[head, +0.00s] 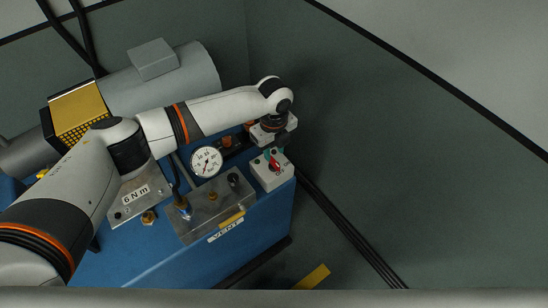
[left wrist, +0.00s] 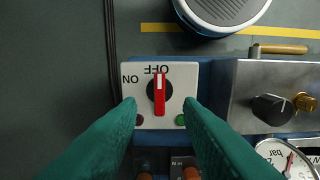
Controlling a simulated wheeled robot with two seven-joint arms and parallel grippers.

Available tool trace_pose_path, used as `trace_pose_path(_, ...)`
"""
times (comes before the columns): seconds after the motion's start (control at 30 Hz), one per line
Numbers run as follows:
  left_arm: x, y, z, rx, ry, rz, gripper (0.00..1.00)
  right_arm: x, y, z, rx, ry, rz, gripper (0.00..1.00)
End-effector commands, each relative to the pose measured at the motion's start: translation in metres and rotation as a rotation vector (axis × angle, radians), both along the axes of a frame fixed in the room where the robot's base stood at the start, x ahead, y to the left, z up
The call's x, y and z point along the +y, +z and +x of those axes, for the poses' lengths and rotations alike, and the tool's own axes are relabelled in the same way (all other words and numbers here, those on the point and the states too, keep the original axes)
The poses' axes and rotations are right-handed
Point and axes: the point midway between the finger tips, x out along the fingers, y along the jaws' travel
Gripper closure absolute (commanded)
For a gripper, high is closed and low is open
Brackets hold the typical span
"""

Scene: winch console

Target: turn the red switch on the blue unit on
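The red switch (left wrist: 159,95) is a red handle on a dark round base, set on a white plate (left wrist: 185,78) with ON and OFF marks that read upside down in the left wrist view. The white line on its handle points at OFF. In the head view the red switch (head: 275,167) sits at the right corner of the blue unit (head: 262,220). My left gripper (left wrist: 160,103) is open, its teal fingers on either side of the handle with gaps; their height above the plate is hard to tell. My right gripper is not in view.
A pressure gauge (head: 206,162), a metal VENT box (head: 212,210) with knobs and a 6 N m plate (head: 137,196) stand left of the switch. A dark red lamp (left wrist: 139,120) and a green lamp (left wrist: 180,120) flank the handle. Floor right of the unit is clear except cables.

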Motion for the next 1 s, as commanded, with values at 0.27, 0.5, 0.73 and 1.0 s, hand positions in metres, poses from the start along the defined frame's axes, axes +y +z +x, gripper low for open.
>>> trace_pose_path(0.27, 0.000, -0.041, 0.000, 0.000, 0.001, 0.000, 0.67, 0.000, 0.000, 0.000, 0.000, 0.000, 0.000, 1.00)
trace_pose_path(0.5, 0.000, -0.049, 0.000, -0.002, 0.001, -0.001, 0.67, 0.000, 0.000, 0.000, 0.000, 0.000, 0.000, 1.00)
trace_pose_path(0.73, 0.000, -0.049, 0.000, -0.002, 0.001, -0.001, 0.77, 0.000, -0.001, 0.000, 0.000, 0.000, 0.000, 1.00)
trace_pose_path(1.0, 0.000, -0.049, 0.000, -0.002, 0.001, -0.001, 1.00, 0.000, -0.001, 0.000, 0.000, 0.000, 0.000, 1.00)
